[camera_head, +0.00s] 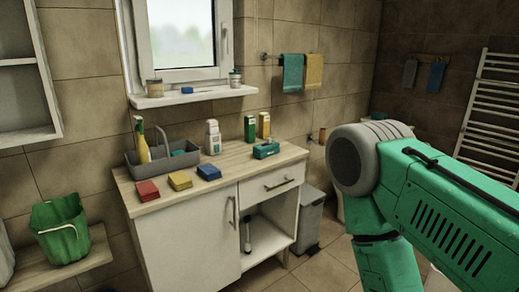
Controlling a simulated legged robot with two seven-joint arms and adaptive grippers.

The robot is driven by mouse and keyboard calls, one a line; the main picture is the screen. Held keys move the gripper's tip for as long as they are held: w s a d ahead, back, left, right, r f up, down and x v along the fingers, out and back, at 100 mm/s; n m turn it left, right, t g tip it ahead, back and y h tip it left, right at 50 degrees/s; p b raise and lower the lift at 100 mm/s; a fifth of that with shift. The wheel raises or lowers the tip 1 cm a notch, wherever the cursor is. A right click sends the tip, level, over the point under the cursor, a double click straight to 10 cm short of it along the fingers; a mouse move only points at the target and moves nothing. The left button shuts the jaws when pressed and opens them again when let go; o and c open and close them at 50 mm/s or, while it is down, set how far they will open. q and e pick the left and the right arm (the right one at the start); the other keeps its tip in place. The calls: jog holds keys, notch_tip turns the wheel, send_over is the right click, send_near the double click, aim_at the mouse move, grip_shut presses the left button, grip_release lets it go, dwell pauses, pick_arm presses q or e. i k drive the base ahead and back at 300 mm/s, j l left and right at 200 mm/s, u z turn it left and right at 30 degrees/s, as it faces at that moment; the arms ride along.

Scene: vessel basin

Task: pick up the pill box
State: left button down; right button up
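A small teal box (266,150) lies on the right part of the wooden counter top (240,168), near its back right corner; it may be the pill box, but I cannot read its label. A green upright carton (249,129) and a yellow-and-green upright carton (264,125) stand behind it. My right arm fills the right side of the view, well apart from the counter, and its gripper is out of the picture. My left gripper is not in view either.
A grey caddy (161,163) with a yellow bottle (142,146) stands back left. A white bottle (213,138) stands mid-counter. A grey bin (308,218) stands beside the cabinet.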

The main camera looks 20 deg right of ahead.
aim_at(261, 151)
jog(key=i+l+u, duration=0.3)
jog(key=l, duration=0.4)
jog(key=i+l+u, duration=0.15)
jog(key=i+l, duration=0.15)
jog(key=i+l+u, duration=0.15)
jog(key=l, duration=0.4)
